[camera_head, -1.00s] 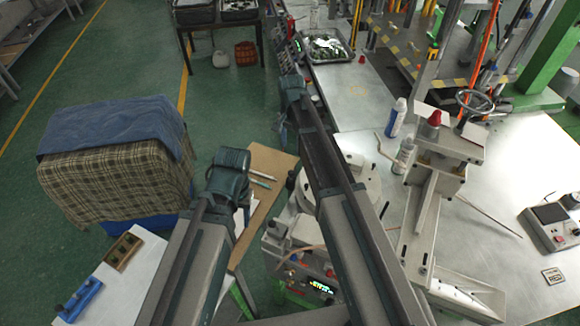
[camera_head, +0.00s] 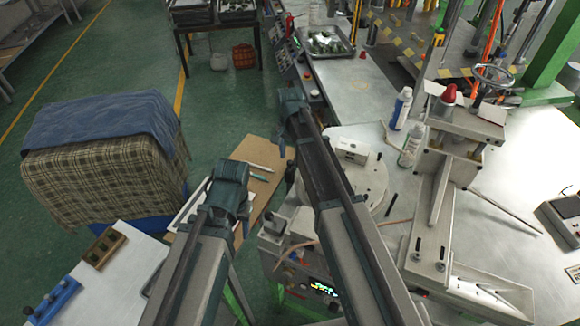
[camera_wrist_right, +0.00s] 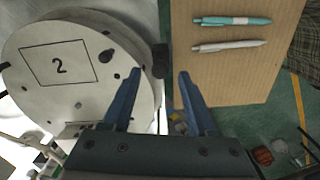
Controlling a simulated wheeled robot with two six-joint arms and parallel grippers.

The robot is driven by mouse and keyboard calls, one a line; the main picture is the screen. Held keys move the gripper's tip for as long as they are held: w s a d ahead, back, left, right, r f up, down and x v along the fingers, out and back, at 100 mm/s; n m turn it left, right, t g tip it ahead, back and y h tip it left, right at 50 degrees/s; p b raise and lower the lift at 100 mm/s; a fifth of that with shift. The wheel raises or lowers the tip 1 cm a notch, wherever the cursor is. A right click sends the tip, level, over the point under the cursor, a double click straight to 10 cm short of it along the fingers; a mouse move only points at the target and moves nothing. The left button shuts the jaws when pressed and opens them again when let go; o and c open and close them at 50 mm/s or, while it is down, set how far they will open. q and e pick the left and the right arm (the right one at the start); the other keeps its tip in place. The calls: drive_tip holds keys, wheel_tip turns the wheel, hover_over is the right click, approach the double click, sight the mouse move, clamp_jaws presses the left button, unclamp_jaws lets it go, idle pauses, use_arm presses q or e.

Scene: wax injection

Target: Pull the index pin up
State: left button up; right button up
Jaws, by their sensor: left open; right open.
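A white round disc (camera_head: 350,172) lies on the machine in the middle of the head view. A small dark knob (camera_wrist_right: 160,60), which looks like the index pin, stands at the disc's edge beside a brown board. My right gripper (camera_wrist_right: 158,77) is open and empty, its blue fingertips on either side of the knob's line and apparently just short of it. In the head view my right gripper (camera_head: 283,145) hangs left of the disc. My left gripper (camera_head: 243,215) is open, left of the machine, its fingers mostly hidden.
The brown board (camera_wrist_right: 235,65) holds two pens next to the knob. Right of the disc stand bottles (camera_head: 400,108) and a clamp-like white fixture (camera_head: 440,180). A cloth-covered box (camera_head: 105,150) stands at left.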

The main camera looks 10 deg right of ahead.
drive_tip(key=shift+f+b, duration=0.45)
drive_tip(key=shift+f, duration=0.5)
drive_tip(key=shift+r, duration=0.1)
clamp_jaws()
idle(0.6)
